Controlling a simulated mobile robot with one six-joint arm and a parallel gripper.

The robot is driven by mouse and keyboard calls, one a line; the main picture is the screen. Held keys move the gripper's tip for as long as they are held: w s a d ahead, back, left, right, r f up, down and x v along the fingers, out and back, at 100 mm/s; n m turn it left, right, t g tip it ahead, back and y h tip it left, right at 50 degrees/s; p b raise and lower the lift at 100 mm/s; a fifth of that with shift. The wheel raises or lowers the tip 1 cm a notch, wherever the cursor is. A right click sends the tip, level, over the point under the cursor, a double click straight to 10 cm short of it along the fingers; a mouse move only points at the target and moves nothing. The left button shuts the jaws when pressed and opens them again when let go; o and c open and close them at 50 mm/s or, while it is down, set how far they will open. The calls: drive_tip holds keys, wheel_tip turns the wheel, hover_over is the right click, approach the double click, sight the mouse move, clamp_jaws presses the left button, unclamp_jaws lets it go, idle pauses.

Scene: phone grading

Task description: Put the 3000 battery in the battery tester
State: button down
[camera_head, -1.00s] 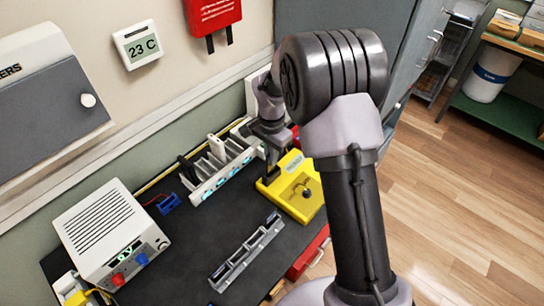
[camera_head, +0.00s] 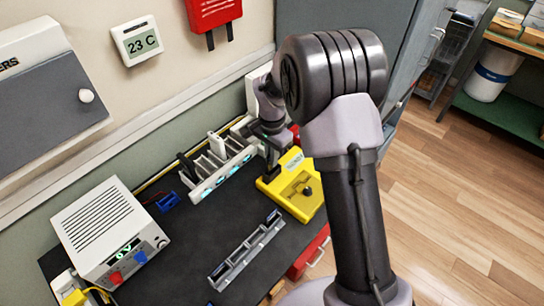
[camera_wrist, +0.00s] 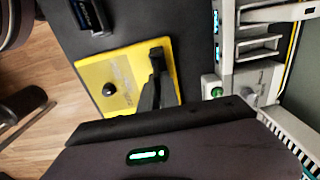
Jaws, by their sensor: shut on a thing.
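The yellow device (camera_head: 284,197), which I take for the battery tester, sits at the right end of the dark bench. It has a pale label and a black knob, and it also shows in the wrist view (camera_wrist: 92,72). My gripper (camera_head: 272,168) is low at its back left edge. In the wrist view my dark fingers (camera_wrist: 155,75) are close together over the yellow top. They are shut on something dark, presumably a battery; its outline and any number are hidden. A grey rack (camera_head: 246,252) at the bench front holds dark cells, one visible in the wrist view (camera_wrist: 90,16).
A white slotted stand (camera_head: 218,170) with lit fronts is close left of my gripper, along the wall. A white box (camera_head: 108,232) with a display and red and blue terminals stands at the left. A small blue part (camera_head: 167,202) lies between them. The bench middle is clear.

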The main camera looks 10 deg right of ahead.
drive_tip(key=shift+f+b, duration=0.9)
drive_tip(key=shift+f, duration=0.4)
drive_tip(key=shift+f, duration=0.15)
drive_tip(key=c, duration=1.5)
unclamp_jaws()
